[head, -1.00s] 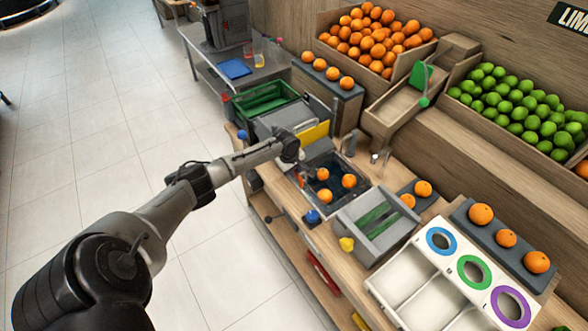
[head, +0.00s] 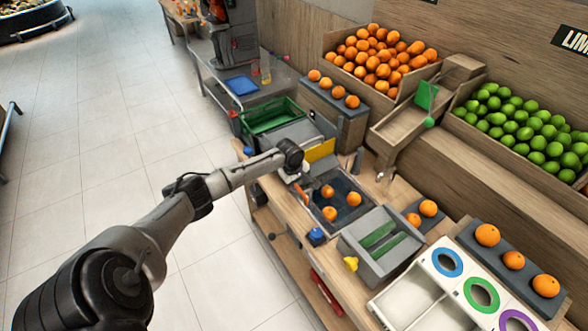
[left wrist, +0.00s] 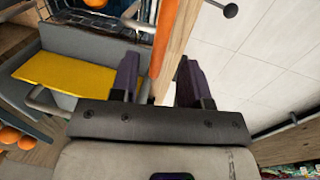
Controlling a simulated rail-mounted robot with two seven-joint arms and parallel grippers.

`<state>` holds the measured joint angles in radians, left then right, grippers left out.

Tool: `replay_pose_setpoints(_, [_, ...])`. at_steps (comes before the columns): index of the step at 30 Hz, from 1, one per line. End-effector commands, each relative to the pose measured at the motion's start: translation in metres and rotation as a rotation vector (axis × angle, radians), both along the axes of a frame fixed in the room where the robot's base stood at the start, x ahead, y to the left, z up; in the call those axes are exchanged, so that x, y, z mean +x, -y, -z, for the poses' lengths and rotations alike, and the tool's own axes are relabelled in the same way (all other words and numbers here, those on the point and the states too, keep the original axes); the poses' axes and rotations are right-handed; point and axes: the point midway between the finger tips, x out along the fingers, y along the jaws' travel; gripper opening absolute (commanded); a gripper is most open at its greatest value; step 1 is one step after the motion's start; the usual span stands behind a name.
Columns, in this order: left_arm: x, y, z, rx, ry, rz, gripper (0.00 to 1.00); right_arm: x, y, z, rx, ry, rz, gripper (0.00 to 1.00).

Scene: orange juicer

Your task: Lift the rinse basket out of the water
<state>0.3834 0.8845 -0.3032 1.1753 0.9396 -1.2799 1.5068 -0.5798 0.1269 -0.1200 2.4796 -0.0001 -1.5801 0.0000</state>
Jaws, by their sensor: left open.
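The sink (head: 318,214) is set in the wooden counter, with several oranges in its dark inside, one of them an orange (head: 353,198). My right gripper is not in view.
A yellow panel (head: 320,150) stands behind the sink and shows in the left wrist view (left wrist: 62,75). A grey bin with green slots (head: 380,244) is right of the sink. A green crate (head: 270,115) stands farther back. Open floor lies left of the counter.

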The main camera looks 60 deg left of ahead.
Motion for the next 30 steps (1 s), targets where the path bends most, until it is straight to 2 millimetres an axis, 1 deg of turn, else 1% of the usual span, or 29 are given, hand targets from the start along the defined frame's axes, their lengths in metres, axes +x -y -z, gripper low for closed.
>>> replay_pose_setpoints(1, [-0.002, -0.001, -0.011, 0.002, 0.001, 0.001, 0.42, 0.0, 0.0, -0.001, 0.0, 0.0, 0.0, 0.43])
replay_pose_setpoints(6, [-0.009, 0.0, -0.045, 0.001, 0.002, 0.001, 0.42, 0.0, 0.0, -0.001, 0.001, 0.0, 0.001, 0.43])
replay_pose_setpoints(12, [-0.015, 0.001, -0.078, 0.001, 0.002, 0.001, 0.42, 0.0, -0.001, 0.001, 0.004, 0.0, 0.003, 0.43])
replay_pose_setpoints(15, [-0.018, 0.001, -0.089, 0.0, 0.002, -0.001, 0.42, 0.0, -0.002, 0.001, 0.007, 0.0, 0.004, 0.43])
replay_pose_setpoints(21, [-0.02, 0.001, -0.103, -0.001, 0.001, -0.001, 0.42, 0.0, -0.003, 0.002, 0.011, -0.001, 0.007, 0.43])
replay_pose_setpoints(30, [-0.021, 0.001, -0.106, -0.001, 0.001, -0.001, 0.42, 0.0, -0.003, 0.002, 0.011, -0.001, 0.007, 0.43])
